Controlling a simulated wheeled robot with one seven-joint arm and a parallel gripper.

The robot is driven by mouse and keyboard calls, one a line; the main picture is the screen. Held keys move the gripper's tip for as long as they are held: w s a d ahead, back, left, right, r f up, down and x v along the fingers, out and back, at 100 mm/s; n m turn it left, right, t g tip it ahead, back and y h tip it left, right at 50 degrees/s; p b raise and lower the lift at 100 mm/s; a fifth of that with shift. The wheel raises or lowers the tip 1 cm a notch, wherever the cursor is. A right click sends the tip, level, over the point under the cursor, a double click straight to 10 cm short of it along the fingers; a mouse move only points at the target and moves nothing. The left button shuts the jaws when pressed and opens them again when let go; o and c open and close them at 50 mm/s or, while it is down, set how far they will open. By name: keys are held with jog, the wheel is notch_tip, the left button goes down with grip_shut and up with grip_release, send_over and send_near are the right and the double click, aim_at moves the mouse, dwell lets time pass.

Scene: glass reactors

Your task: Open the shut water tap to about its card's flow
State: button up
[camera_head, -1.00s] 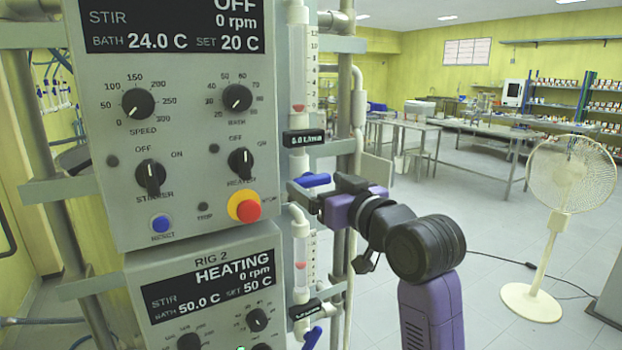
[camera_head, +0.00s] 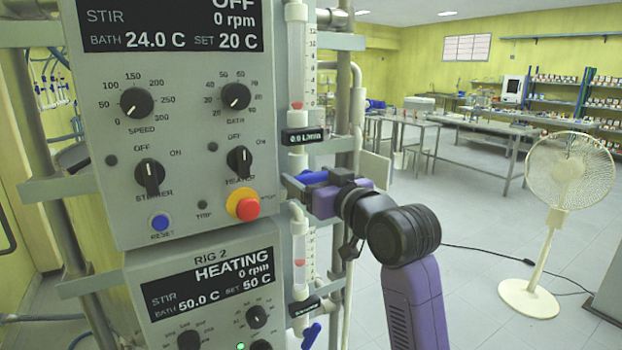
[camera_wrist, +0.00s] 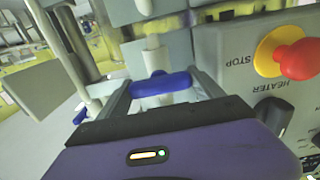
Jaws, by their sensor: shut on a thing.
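The upper water tap has a blue lever (camera_head: 312,177) on the white pipe beside the upper control box. Its lever also shows in the wrist view (camera_wrist: 160,86), lying crosswise between my fingers. My gripper (camera_head: 299,187) is shut on this lever, with one finger at each end of it in the wrist view (camera_wrist: 163,90). Above the tap, a small black display (camera_head: 303,136) reads 0.0 L/min. I cannot make out a flow card in these views.
A second blue tap lever (camera_head: 311,335) is lower on the rig, beside the Rig 2 box (camera_head: 215,262). A red stop button (camera_head: 247,208) on a yellow base is close left of my gripper. A metal post stands behind the tap. A fan (camera_head: 545,230) stands at right on open floor.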

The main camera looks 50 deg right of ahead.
jog(key=shift+n, duration=0.3)
jog(key=n+b, duration=0.1)
jog(key=n, duration=0.5)
jog(key=shift+f, duration=0.1)
jog(key=n+b, duration=0.1)
jog(key=n, duration=0.2)
jog(key=shift+n, duration=0.4)
jog(key=shift+a+n+b, duration=0.1)
jog(key=shift+n+b, duration=0.4)
jog(key=shift+n, duration=1.4)
jog(key=o, duration=1.1)
